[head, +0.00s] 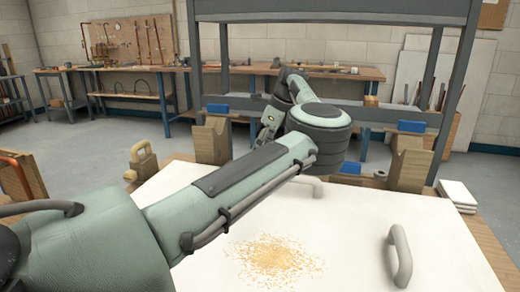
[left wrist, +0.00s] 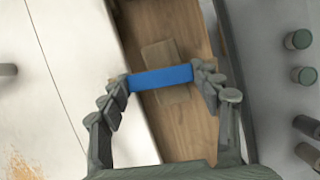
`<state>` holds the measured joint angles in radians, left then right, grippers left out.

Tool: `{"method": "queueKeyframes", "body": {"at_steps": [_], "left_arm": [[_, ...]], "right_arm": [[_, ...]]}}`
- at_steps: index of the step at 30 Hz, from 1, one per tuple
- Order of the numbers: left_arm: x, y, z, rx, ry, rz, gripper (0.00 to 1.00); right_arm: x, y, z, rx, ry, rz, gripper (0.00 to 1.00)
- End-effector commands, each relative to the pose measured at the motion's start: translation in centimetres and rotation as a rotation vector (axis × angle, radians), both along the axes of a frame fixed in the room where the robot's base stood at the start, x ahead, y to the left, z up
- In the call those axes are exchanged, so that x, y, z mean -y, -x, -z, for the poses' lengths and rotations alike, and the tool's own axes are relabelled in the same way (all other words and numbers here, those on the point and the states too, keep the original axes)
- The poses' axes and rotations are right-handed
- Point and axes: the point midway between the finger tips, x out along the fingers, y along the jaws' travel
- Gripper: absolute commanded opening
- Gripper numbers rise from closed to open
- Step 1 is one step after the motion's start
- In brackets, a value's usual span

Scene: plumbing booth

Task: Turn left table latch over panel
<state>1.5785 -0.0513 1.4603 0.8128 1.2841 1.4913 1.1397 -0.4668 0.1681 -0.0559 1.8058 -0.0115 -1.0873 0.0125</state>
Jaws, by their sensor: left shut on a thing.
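The blue table latch (left wrist: 162,77) lies across a small wooden block in the left wrist view, over the wooden strip of the table. Its left end is at the edge of the white panel (left wrist: 90,60); I cannot tell whether it overlaps the panel. My left gripper (left wrist: 164,88) is shut on the latch, with one finger at each end. In the head view my left gripper (head: 268,130) is partly hidden behind my forearm, which also hides that latch. The white panel (head: 390,215) lies flat on the table. Another blue latch (head: 350,167) shows at its far edge. My right gripper is not in view.
Light handles (head: 400,257) stand up from the panel, and brown crumbs (head: 275,258) lie on it. Wooden blocks (head: 408,165) stand behind the panel below a grey frame (head: 335,10) with blue pieces (head: 411,126). White tiles (head: 458,194) are stacked at the right.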

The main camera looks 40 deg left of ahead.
Motion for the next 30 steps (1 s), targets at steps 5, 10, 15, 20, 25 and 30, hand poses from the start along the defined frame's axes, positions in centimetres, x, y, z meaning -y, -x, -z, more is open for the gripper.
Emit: {"method": "queueKeyframes", "body": {"at_steps": [5, 10, 15, 20, 25, 30], "left_arm": [[0.00, -0.05, -0.01, 0.002, 0.000, -0.006, 0.12], [0.00, -0.05, -0.01, 0.003, 0.000, -0.005, 0.12], [0.00, -0.05, -0.01, 0.003, 0.000, -0.004, 0.78], [0.00, -0.03, 0.00, 0.002, 0.000, -0.004, 0.84], [0.00, -0.03, -0.01, 0.002, 0.000, -0.004, 0.84], [0.37, -0.23, -0.99, 0.003, 0.000, -0.002, 0.84]], "right_arm": [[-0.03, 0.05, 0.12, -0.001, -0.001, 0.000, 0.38], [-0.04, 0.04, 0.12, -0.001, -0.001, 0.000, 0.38], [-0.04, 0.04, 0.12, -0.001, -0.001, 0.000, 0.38], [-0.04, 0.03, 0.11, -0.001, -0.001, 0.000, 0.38], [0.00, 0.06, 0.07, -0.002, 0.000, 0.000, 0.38], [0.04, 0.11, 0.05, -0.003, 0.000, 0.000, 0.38]]}}
